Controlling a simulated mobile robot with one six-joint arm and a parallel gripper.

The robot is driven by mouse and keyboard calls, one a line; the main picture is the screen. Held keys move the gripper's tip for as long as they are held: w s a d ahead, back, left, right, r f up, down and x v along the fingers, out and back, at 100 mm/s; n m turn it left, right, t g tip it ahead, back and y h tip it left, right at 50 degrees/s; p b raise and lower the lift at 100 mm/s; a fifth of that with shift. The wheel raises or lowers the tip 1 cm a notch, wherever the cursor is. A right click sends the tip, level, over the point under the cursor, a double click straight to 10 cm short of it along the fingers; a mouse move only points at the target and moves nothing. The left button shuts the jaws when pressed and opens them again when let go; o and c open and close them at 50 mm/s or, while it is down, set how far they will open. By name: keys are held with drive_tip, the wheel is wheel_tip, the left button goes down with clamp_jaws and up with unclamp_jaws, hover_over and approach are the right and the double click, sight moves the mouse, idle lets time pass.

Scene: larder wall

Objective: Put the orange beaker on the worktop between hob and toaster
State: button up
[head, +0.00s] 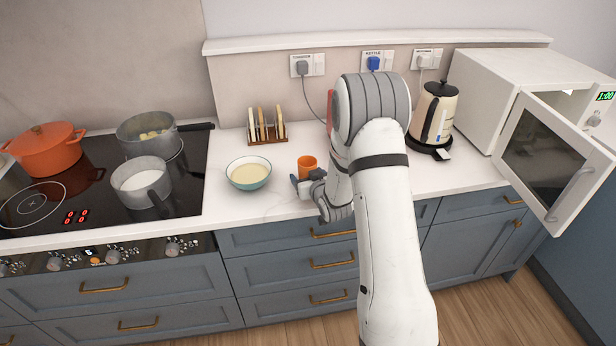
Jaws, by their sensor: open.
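The orange beaker (307,163) stands upright on the white worktop (232,207), to the right of the bowl. Its lower part is hidden behind my gripper. My gripper (302,182) is open at the beaker, low over the worktop; I cannot tell whether the beaker is between the fingers or touching them. The black hob (90,196) is at the left. A red edge (330,98) shows beside my arm, perhaps the toaster, but my arm hides most of it.
A bowl of pale liquid (249,173) and a toast rack (267,127) stand between hob and beaker. Pots, including a grey saucepan (141,183), stand on the hob. A kettle (433,117) and a microwave with its door (553,160) open are at the right. The worktop front near the hob is clear.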

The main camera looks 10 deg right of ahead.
drive_tip(key=shift+r, duration=0.1)
drive_tip(key=shift+s, duration=0.15)
drive_tip(key=s+r+g, duration=0.3)
drive_tip(key=s+r, duration=0.2)
drive_tip(key=s, duration=0.8)
drive_tip(key=s+r+m+g+h+b, duration=0.1)
drive_tip(key=s+r+g, duration=0.3)
drive_tip(key=s, duration=0.9)
drive_tip(key=s+r+g+h+b, duration=0.1)
drive_tip(key=s+r+g, duration=0.3)
drive_tip(key=s, duration=0.9)
wheel_tip(320, 180, up, 4)
drive_tip(key=shift+d+f+m, duration=0.1)
drive_tip(key=shift+d+m, duration=0.05)
drive_tip(key=shift+m, duration=0.25)
